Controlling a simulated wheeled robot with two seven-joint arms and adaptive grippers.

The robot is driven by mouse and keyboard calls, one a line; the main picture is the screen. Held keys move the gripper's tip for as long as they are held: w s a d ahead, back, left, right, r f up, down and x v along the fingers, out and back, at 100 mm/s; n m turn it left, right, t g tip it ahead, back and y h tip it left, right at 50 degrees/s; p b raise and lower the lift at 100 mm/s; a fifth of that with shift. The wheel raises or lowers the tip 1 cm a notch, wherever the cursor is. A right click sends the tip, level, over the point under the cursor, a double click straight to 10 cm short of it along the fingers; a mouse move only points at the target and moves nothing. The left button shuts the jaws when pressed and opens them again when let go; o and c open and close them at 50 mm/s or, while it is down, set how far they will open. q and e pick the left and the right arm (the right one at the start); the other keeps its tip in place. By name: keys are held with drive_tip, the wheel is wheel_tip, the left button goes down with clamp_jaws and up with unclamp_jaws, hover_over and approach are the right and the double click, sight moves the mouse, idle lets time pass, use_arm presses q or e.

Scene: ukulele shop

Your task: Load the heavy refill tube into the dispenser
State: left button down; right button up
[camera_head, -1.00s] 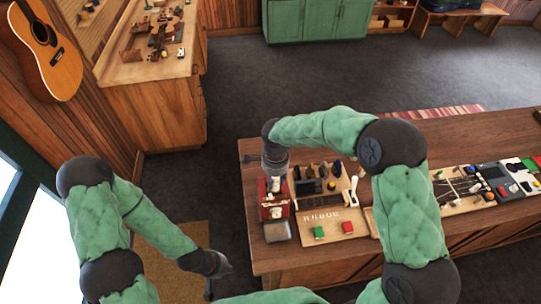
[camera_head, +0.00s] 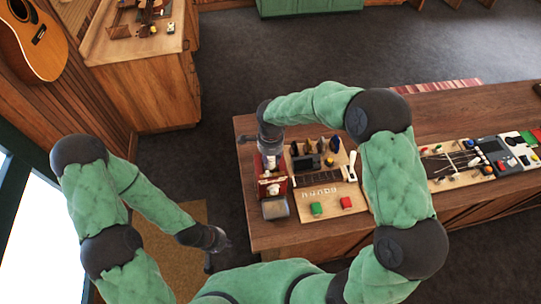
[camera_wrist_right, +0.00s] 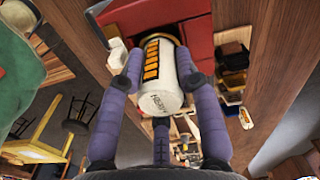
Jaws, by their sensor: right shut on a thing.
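The refill tube (camera_wrist_right: 160,85) is white with orange blocks and lettering that appears to read HEAVY. In the right wrist view it sits between the purple fingers of my right gripper (camera_wrist_right: 160,84), which is shut on it. The red dispenser (camera_wrist_right: 187,28) fills the area behind the tube's far end; I cannot tell whether they touch. In the head view, the dispenser (camera_head: 263,189) stands at the left end of the wooden counter, with my right gripper (camera_head: 269,153) right above it. My left gripper (camera_head: 209,260) hangs low, away from the counter; its fingers are too small to judge.
A grey block (camera_head: 275,209) is at the dispenser's front. The counter's back strip (camera_head: 450,125) is clear.

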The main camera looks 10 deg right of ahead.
drive_tip(key=shift+f, duration=0.35)
drive_tip(key=shift+b, duration=0.8)
idle(1.1)
drive_tip(key=shift+f+b, duration=0.45)
drive_tip(key=o, duration=0.9)
drive_tip(key=shift+c, duration=0.2)
drive_tip(key=shift+r+p, duration=2.5)
drive_tip(key=shift+r, duration=3)
